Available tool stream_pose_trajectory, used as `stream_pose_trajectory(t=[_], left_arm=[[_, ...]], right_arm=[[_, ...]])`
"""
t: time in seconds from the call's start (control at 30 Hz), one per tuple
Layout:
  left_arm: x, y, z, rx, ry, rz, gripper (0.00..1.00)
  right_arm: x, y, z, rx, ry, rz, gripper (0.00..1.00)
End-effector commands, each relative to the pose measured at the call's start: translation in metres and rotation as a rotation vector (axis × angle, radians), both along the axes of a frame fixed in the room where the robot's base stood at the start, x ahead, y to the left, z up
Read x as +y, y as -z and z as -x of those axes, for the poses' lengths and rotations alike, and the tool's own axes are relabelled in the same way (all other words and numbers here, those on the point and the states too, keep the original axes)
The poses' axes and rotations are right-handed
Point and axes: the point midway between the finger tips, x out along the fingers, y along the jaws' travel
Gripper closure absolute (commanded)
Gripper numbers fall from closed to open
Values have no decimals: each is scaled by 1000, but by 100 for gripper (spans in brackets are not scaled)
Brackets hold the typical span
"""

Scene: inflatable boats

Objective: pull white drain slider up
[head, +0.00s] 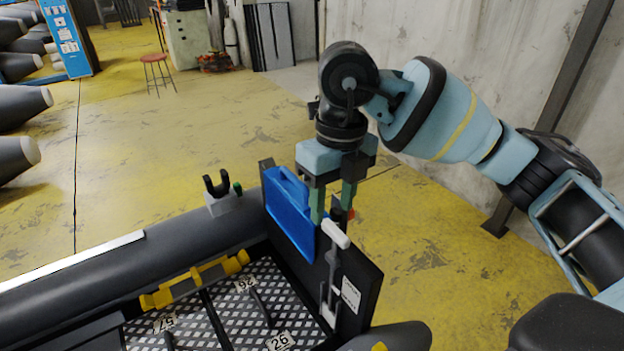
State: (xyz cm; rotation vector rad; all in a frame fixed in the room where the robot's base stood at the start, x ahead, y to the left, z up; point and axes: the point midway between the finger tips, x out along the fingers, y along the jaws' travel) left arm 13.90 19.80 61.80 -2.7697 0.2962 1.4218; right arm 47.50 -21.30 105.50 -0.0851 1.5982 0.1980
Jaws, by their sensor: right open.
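The white drain slider shows as a white cylindrical handle (335,234) near the top of the black transom board (360,283), with a thin light rod and bracket (328,300) running down the board's inner face below it. My right gripper (332,212) points down from above with its green fingers apart. Its fingertips are close to the white handle, one on each side of the board's top edge area. I cannot tell whether they touch the handle. Part of the mechanism behind the fingers is hidden. My left gripper is out of view.
A blue panel (290,212) is fixed to the transom just left of the fingers. The black boat tube (130,262), a yellow paddle-like bar (195,280) and a checkered floor (235,300) lie left. Open yellow floor (430,245) lies right, before a concrete wall (500,60).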

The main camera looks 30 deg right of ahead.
Motion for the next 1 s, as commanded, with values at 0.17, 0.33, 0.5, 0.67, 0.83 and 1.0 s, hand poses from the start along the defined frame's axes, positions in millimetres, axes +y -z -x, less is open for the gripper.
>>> stream_pose_trajectory(t=[0.17, 0.33, 0.5, 0.67, 0.83, 1.0], left_arm=[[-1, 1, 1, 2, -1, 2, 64], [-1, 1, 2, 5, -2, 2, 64], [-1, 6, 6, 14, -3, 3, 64], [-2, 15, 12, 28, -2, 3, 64], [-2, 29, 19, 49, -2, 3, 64], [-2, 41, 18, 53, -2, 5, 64]], right_arm=[[-17, -11, -5, -35, 41, 70, 56], [-17, -12, -5, -36, 43, 74, 56], [-17, -6, -5, -33, 42, 72, 56], [-17, 7, -5, -31, 40, 72, 56], [-17, 26, -5, -30, 41, 71, 56], [-17, 48, -5, -29, 41, 71, 56]])
